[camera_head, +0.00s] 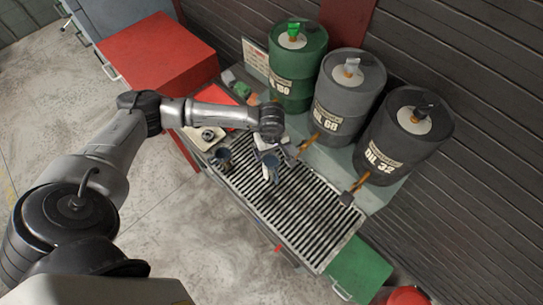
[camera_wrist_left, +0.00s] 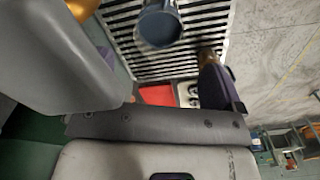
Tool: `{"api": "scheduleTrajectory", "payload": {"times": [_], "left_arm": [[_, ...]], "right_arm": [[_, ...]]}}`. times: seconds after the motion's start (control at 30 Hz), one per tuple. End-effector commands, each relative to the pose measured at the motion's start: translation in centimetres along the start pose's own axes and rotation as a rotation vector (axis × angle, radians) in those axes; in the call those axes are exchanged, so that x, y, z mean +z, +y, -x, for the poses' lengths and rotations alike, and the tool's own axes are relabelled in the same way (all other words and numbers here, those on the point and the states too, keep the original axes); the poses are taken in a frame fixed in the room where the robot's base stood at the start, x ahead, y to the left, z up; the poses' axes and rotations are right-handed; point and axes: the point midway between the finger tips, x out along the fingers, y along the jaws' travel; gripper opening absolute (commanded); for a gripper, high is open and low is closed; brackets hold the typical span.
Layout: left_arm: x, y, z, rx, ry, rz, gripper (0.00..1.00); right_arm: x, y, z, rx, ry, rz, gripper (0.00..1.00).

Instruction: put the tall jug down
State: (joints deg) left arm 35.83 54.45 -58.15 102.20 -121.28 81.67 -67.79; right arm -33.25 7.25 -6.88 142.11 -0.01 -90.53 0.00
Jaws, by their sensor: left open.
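A blue-grey jug (camera_head: 271,173) stands on the slatted grate (camera_head: 305,215), right below my left gripper (camera_head: 268,158). The same jug seems to show in the left wrist view (camera_wrist_left: 160,26), over the grate, in the gap between the spread fingers. My left gripper is open, and I cannot tell whether a finger touches the jug. A second dark jug (camera_head: 222,158) is at the grate's left end, apart from the gripper. The wrist hides part of the nearer jug, so I cannot tell which is taller. My right gripper is not in view.
A green drum (camera_head: 293,80), a grey drum (camera_head: 345,100) and a dark drum (camera_head: 400,145) stand behind the grate, with brass taps (camera_head: 355,187) reaching over its back edge. A red cabinet (camera_head: 155,60) stands at the left. The grate's front right is clear.

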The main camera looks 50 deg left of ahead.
Motion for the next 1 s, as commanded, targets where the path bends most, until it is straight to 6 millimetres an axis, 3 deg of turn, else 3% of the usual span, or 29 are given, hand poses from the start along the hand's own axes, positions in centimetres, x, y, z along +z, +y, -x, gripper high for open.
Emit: {"api": "scheduleTrajectory", "payload": {"times": [0.1, 0.33, 0.87, 1.0], "left_arm": [[0.0, 0.1, 1.5, 0.003, 0.001, -0.002, 0.94], [0.0, 0.0, 3.0, 0.001, 0.001, -0.001, 0.93], [0.0, -0.2, 3.1, -0.003, -0.001, -0.001, 0.93], [0.7, -2.6, 2.4, -0.050, -0.033, 0.004, 0.93]], "right_arm": [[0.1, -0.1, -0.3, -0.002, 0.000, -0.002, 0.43], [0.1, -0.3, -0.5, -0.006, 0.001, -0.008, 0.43], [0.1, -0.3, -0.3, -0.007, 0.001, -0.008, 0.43], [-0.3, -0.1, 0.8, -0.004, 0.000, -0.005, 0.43]]}}
